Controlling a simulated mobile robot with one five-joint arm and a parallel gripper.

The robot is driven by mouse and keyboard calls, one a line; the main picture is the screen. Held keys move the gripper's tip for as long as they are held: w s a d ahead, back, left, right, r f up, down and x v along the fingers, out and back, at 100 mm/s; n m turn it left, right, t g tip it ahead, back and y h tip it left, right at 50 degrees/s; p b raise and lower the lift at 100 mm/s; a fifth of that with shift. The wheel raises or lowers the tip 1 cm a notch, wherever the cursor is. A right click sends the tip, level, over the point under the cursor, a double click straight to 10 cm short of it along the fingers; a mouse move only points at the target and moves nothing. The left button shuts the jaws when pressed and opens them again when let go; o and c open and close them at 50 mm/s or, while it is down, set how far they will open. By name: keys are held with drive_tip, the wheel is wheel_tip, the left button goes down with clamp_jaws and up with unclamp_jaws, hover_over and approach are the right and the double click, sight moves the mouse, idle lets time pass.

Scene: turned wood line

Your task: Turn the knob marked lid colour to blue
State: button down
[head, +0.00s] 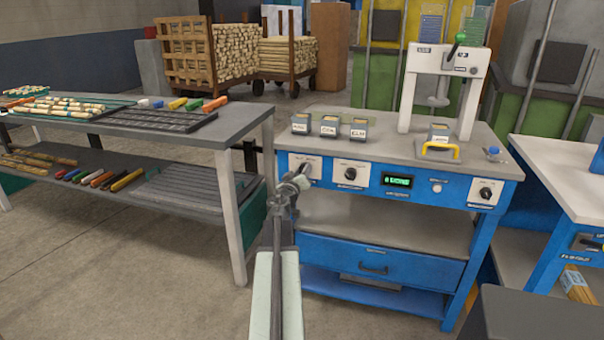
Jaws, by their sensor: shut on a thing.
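A blue workstation (330,215) with a grey top carries dark round knobs on white plates along its front panel. My gripper (302,179) is at the leftmost knob plate (296,159) and is shut on the knob there, which it mostly hides. The pointer of that knob cannot be seen. The middle knob (350,174) and the right knob (485,193) are clear of my gripper. The labels are too small to read, so I cannot tell which knob is marked lid colour. A small display with green text (398,181) sits between the middle and right knobs.
Several small labelled boxes (329,129) stand on the workstation top beside a white press frame (408,95) and a yellow handle (441,148). A grey bench (228,120) with coloured rods stands left. A blue table (565,175) stands right. Floor (130,265) at left is clear.

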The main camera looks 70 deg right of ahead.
drive_tip(key=n, duration=1.3)
drive_tip(key=shift+d+r, duration=0.1)
drive_tip(key=shift+r, duration=0.05)
idle(0.4)
drive_tip(key=c, duration=1)
unclamp_jaws()
drive_tip(key=shift+s, duration=0.1)
drive_tip(key=a, duration=0.7)
drive_tip(key=shift+s+a, duration=0.2)
drive_tip(key=shift+a, duration=0.2)
